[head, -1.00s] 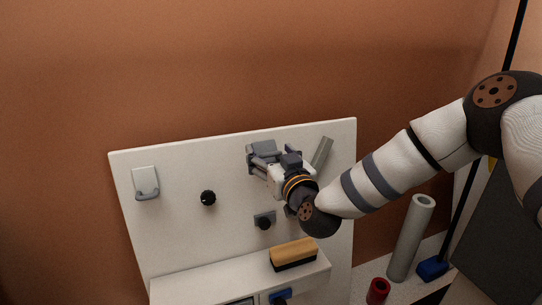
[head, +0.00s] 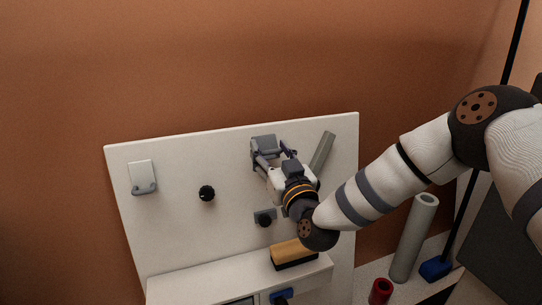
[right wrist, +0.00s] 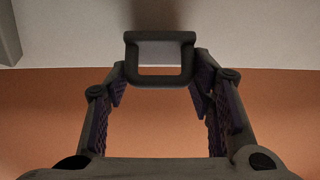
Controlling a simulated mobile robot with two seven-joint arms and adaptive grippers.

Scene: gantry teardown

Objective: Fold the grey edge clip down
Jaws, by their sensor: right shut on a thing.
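The grey edge clip (head: 264,145) is at the top edge of the white panel, partly hidden by my right gripper (head: 272,158) in the head view. In the right wrist view, a dark grey loop with a rectangular opening, which I take as part of the clip (right wrist: 160,37), spans the panel's edge. My right gripper's fingers (right wrist: 160,73) are on both sides of this loop, shut on it. The clip's exact tilt is hard to tell. My left gripper is not in view.
The white panel (head: 175,236) carries a hook plate (head: 142,175), a black knob (head: 207,193), a dark fitting (head: 265,217) and a slanted grey bar (head: 322,152). A tan-topped block (head: 293,253) sits on the ledge below. A grey tube (head: 413,240) stands at right.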

